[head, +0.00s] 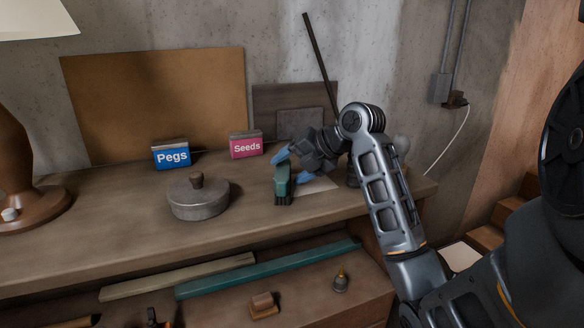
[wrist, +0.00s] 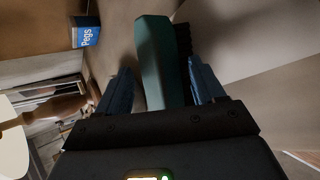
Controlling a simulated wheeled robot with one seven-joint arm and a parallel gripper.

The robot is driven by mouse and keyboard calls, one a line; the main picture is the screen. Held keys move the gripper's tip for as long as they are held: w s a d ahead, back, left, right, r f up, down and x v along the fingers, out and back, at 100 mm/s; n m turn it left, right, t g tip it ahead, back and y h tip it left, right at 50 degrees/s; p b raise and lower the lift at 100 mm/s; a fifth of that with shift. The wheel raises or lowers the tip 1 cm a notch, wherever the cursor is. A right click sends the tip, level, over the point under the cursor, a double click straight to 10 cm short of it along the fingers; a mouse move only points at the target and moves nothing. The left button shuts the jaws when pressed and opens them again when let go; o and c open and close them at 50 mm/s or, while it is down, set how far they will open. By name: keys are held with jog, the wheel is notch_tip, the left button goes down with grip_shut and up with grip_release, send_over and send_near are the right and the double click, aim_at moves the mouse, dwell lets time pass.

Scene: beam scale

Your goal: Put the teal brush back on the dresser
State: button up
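The teal brush (head: 283,182) with dark bristles is at the dresser top (head: 110,228), right of the grey lidded pot. I cannot tell for sure whether it rests fully on the wood. My gripper (head: 292,167) reaches in from the right, with its blue fingers on either side of the brush. In the wrist view the brush (wrist: 157,62) lies between the two spread fingers, bristles towards the right finger. The fingers look open around it, with a narrow gap on the left side. The lower part of the brush is hidden behind the gripper body in that view.
A grey lidded pot (head: 198,198) stands left of the brush. A blue Pegs box (head: 171,155) and a pink Seeds box (head: 246,145) stand behind. A lamp (head: 25,165) is at far left. A pale sheet (head: 318,186) lies right of the brush. The front left top is clear.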

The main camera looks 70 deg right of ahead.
jog(key=shift+o, duration=0.8)
jog(key=shift+r, duration=0.15)
jog(key=b+v, duration=0.1)
jog(key=v, duration=1.1)
jog(key=shift+b, duration=0.35)
